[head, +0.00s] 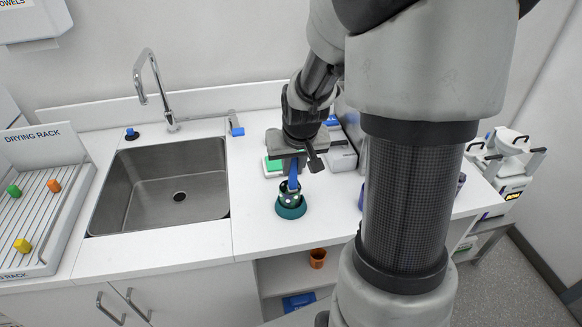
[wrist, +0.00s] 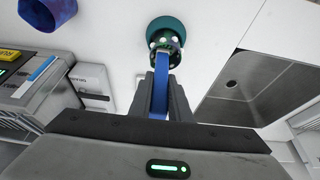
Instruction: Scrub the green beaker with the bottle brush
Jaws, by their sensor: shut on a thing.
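My gripper (head: 293,162) is shut on the blue handle (head: 293,179) of the bottle brush, above the counter beside the sink. The handle also shows between the fingers in the wrist view (wrist: 160,88). A dark part with white spots (wrist: 165,42) sits at the handle's far end, overlapping the beaker. I cannot tell how deep it is inside, and the beaker's interior is mostly hidden.
A steel sink (head: 165,185) lies to the left, with a faucet (head: 150,85) behind. A drying rack (head: 62,225) with several coloured pieces is at far left. Grey devices (head: 342,158) stand behind right of the beaker. A blue vessel (wrist: 45,10) is nearby. Counter left of the beaker is clear.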

